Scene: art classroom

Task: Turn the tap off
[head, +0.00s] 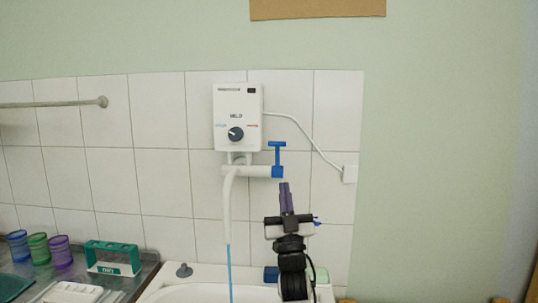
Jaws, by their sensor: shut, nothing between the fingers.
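The tap is a white spout (228,200) under a white wall-mounted heater unit (238,118). Its blue T-shaped handle (277,155) stands upright at the right end of the tap body. A thin blue stream of water (229,275) runs from the spout down into the white sink (185,293). My gripper (285,185), with purple fingers, points up just below and slightly right of the blue handle's base. It is shut and empty. Whether the fingertips touch the tap cannot be told.
A white cable runs from the heater to a wall socket (350,174). Blue, green and purple cups (38,248) and a green-and-white box (112,258) stand on the metal counter at left. A dark stopper (184,270) sits on the sink rim. The wall right of the tiles is bare.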

